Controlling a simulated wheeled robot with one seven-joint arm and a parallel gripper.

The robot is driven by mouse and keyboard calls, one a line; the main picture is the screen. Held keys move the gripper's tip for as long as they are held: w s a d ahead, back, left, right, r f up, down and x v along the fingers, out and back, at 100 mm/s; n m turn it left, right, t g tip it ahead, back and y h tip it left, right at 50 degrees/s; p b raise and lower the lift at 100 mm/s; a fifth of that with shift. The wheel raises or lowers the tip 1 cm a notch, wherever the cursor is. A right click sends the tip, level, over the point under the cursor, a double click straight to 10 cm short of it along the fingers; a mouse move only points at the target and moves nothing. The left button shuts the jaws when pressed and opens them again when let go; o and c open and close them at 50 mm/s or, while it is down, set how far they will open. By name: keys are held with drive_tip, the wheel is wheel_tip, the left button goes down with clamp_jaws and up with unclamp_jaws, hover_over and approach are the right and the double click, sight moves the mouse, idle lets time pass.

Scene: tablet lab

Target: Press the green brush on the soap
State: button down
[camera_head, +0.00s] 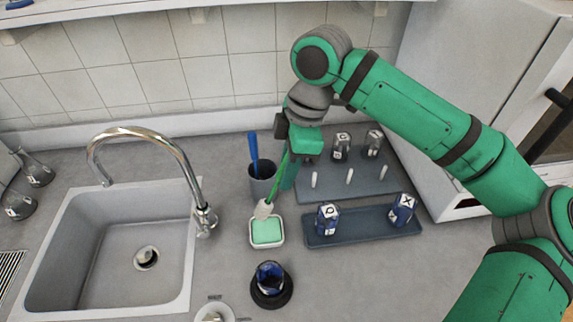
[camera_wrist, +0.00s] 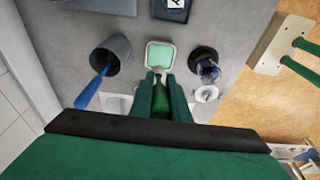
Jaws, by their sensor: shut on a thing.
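The soap is a pale green block (camera_head: 267,231) in a white square dish, and it also shows in the wrist view (camera_wrist: 160,55). My gripper (camera_head: 287,172) is shut on the green brush (camera_head: 277,185). The brush hangs tilted, with its pale bristle head (camera_head: 263,210) pointing down at the back edge of the soap dish. In the head view the head overlaps the dish's rear rim; I cannot tell whether it touches the soap. In the wrist view my fingers (camera_wrist: 161,98) hide most of the brush.
A grey cup (camera_head: 262,185) with a blue brush (camera_head: 253,150) stands just left of my gripper. A dark tray (camera_head: 362,228) with two bottles lies to the right, a pegged rack (camera_head: 330,184) behind it. A dark round holder (camera_head: 271,289) stands in front. The sink (camera_head: 110,250) and faucet are left.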

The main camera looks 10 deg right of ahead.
drive_tip(key=shift+f, duration=2.9)
drive_tip(key=shift+a, duration=0.1)
drive_tip(key=shift+s+d+f, duration=0.1)
drive_tip(key=shift+d+f, duration=0.1)
drive_tip(key=shift+f, duration=0.05)
drive_tip(key=shift+a+f, duration=0.1)
drive_tip(key=shift+f, duration=0.05)
idle(0.4)
drive_tip(key=shift+r, duration=3.55)
